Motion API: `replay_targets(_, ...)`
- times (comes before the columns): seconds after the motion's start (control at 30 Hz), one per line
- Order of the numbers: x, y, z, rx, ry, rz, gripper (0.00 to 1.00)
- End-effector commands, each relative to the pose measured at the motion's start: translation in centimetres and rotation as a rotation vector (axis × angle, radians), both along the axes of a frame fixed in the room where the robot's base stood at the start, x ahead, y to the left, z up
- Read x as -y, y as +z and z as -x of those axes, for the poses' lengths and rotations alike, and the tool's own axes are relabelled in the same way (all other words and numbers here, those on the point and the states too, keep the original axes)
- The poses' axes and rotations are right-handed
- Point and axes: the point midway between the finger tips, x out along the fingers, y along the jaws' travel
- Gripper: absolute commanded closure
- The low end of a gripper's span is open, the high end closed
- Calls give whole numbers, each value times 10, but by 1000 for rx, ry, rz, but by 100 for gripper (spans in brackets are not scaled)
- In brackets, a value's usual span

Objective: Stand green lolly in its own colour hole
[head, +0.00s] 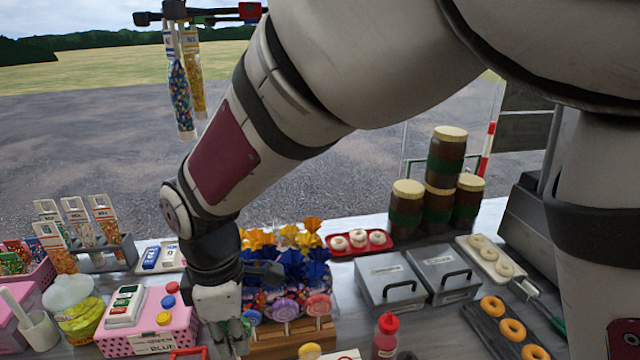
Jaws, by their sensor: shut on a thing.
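My gripper (232,338) points down at the bottom of the head view, at the left end of a wooden lolly stand (290,341). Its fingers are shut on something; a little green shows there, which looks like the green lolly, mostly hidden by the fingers. A blue lolly (252,317), a purple lolly (285,310) and a pink-red lolly (319,305) stand upright in a row at the stand. The green lolly's own hole cannot be made out.
A pink box (178,332) with coloured round pieces is close left of my gripper. Wrapped sweets with blue and yellow bows (285,262) stand behind the lollies. A red-capped bottle (386,337) and grey lidded bins (391,280) are to the right.

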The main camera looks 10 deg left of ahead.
Motion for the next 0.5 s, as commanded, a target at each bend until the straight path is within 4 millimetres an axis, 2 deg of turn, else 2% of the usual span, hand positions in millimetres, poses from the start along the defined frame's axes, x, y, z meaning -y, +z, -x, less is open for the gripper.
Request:
replay_targets(0.1, 17, -11, -27, 2, -5, 2, 100)
replay_targets(0.2, 27, -19, -43, 4, -3, 1, 100)
replay_targets(0.3, 33, -25, -52, 8, -1, 1, 100)
replay_targets(0.5, 34, -44, -56, 8, 4, 2, 100)
